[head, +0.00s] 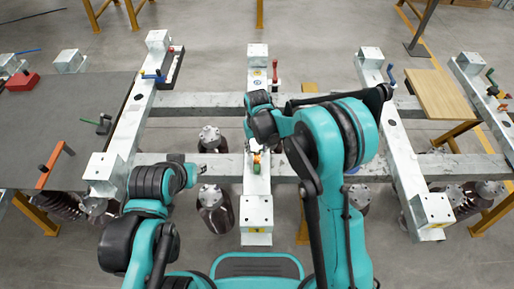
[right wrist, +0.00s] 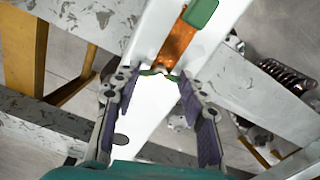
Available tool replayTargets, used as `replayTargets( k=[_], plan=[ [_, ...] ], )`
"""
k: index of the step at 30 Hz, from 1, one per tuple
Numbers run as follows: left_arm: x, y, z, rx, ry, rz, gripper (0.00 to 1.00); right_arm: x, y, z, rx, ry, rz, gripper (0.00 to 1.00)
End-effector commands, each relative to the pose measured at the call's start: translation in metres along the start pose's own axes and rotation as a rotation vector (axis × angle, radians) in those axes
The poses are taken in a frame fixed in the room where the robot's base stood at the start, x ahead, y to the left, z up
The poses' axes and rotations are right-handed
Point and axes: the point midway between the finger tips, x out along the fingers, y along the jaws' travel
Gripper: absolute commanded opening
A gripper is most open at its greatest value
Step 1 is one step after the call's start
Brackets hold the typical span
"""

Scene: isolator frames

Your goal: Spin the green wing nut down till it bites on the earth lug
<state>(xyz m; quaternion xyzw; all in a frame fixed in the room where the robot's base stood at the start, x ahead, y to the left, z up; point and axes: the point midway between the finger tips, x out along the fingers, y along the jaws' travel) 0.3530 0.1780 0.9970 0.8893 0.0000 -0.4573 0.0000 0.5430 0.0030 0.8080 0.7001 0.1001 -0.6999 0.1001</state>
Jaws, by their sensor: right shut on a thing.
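The green wing nut (right wrist: 152,72) shows in the right wrist view as a thin green piece between my right fingertips, partly hidden by them. My right gripper (right wrist: 160,75) is shut on it, over a white beam. The orange strip (right wrist: 178,42), which looks like the earth lug, lies just beyond the fingertips, with a green block (right wrist: 202,12) on its far end. In the head view, small orange and green parts (head: 256,160) show on the middle beam below my right wrist. My left arm is bent at the left; its jaws (head: 198,170) are too small to read.
White beams (head: 257,80) run away from me across grey cross rails (head: 200,160). Dark cylinders (head: 214,210) stand below the rails. A wooden board (head: 437,95) lies at right.

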Motion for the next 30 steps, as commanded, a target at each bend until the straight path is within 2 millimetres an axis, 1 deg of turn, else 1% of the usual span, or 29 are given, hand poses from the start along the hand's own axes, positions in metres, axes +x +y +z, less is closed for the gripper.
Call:
replayTargets(
  k=[21,30],
  plan=[
    [0.0047,0.0000,0.0033,0.000,0.000,0.000,0.38,0.0005,-0.0001,0.0003,0.670,-0.001,0.000,0.13],
    [0.0056,0.0000,0.0040,0.000,0.000,0.000,0.38,0.0004,-0.0001,0.0003,0.897,-0.001,0.000,0.13]
  ],
)
